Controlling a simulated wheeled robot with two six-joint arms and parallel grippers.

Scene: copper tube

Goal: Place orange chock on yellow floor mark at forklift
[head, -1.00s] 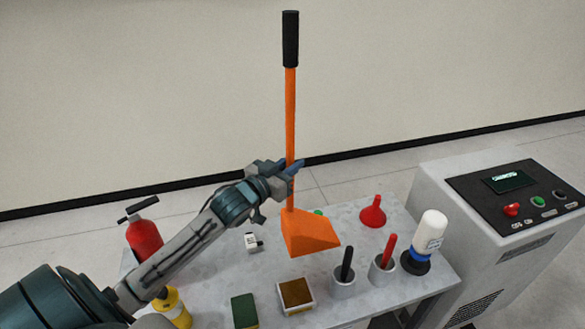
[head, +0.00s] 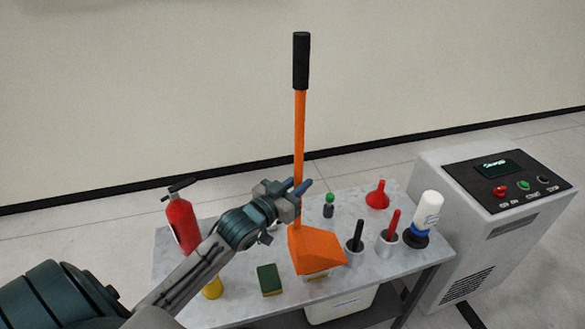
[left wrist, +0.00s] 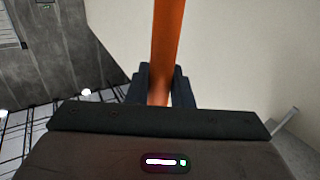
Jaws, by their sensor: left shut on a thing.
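The orange chock (head: 316,251) is a wedge at the foot of a long upright orange pole with a black grip on top. My left gripper (head: 297,190) is shut on the pole just above the wedge. The wedge shows in front of the table top in the head view; I cannot tell whether it touches anything there. In the left wrist view the orange pole (left wrist: 166,50) runs up between the fingers. The yellow floor mark and the forklift are not in view. My right gripper is not in view.
A grey table (head: 372,268) holds a red fire extinguisher (head: 182,222), a green sponge (head: 269,280), a red funnel (head: 377,195), cups with red and black handles, and a white bottle (head: 427,208). A grey machine (head: 440,240) stands at the right.

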